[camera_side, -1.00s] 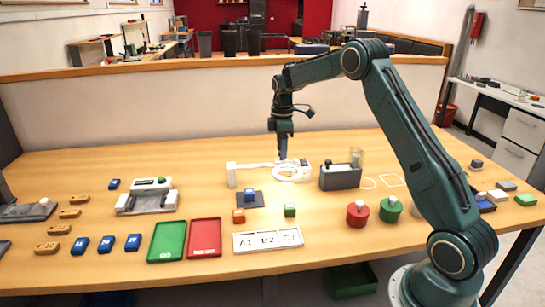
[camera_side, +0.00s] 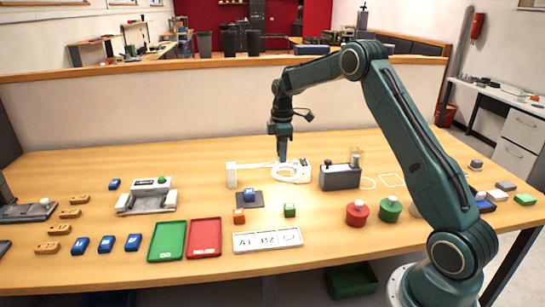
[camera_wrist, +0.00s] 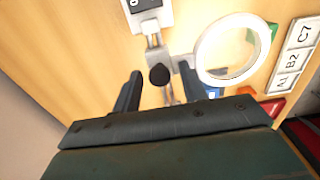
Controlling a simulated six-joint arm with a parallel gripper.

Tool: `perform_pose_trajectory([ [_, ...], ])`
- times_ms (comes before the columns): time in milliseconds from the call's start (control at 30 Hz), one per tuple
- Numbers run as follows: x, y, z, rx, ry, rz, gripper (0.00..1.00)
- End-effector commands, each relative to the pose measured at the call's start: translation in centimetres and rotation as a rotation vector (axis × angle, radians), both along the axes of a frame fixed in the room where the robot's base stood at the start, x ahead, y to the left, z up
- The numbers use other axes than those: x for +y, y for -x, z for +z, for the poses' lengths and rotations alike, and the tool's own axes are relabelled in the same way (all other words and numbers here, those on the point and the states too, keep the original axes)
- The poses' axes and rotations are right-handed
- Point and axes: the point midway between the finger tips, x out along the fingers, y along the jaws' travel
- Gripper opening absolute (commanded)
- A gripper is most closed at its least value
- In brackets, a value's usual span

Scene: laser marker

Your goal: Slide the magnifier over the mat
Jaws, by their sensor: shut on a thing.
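The magnifier is a white ring (camera_side: 290,182) on a thin arm from a white post (camera_side: 232,175), above the middle of the table. The dark mat (camera_side: 243,204) lies in front and to the left of the ring, with a blue block (camera_side: 249,194) on it. The ring is not over the mat. My gripper (camera_side: 283,160) is low at the ring's back edge. In the wrist view my gripper (camera_wrist: 160,76) has a finger on each side of a black knob (camera_wrist: 159,75) beside the ring (camera_wrist: 203,56), and is shut on it. The finger contact is hard to see.
A labelled white strip (camera_side: 268,241), a green tray (camera_side: 167,241) and a red tray (camera_side: 205,238) lie nearer the front. A dark grey box (camera_side: 340,178) stands right of the ring.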

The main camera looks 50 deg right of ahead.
Motion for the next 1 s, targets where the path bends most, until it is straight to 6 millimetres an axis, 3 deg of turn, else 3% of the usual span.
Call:
perform_pose_trajectory([
  [33, -0.1, 0.3, -1.7, 0.017, -0.006, -0.004, 0.30],
  [1000, 2.3, -2.2, -1.7, 0.018, -0.005, -0.010, 0.30],
])
